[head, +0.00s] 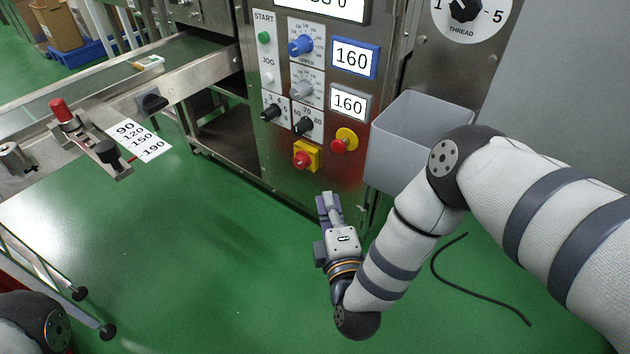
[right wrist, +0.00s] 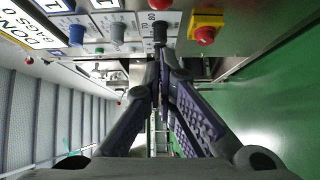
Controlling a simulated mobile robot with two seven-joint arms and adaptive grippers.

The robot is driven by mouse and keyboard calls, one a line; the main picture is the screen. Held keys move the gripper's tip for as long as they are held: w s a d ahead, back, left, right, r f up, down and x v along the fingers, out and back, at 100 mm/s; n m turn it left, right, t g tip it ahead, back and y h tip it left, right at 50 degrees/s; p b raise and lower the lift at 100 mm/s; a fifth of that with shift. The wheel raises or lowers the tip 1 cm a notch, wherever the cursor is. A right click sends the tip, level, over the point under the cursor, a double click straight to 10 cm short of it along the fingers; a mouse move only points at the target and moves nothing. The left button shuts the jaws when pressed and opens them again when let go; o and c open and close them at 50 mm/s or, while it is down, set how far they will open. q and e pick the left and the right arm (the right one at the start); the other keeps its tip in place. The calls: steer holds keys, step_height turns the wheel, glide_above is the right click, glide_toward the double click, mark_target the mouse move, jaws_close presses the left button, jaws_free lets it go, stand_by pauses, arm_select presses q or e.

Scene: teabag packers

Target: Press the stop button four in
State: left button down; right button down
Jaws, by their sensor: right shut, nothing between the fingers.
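The control panel (head: 314,180) is a steel face with dials and buttons. A round red mushroom button on a yellow ring (head: 345,140) sits low on its right side. A red knob on a yellow square plate (head: 303,156) sits to its left and slightly lower; it also shows near the top of the right wrist view (right wrist: 206,30). My right gripper (head: 328,202) is shut and empty, below these two in the head view, with its fingers pointing up toward the panel. In the right wrist view its fingertips (right wrist: 161,62) meet. My left gripper is out of view.
A grey open bin (head: 410,145) hangs right of the panel, beside my right arm. A green start button (head: 264,38) and several dials sit above. A conveyor (head: 95,95) extends left. A black cable (head: 480,293) lies on the green floor, which is mostly clear.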

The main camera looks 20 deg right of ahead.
steer(key=shift+w+d+r, duration=0.1)
steer(key=shift+w+r, duration=0.05)
steer(key=shift+w, duration=0.05)
steer(key=b, duration=0.3)
glide_toward(342, 145)
steer(key=w+a+f, duration=0.2)
steer(key=w+a, duration=0.2)
steer(key=a, duration=0.1)
steer(key=w+d, duration=0.3)
steer(key=shift+w+r+b, duration=0.3)
steer(key=shift+r+b, duration=0.05)
steer(key=shift+b, duration=0.05)
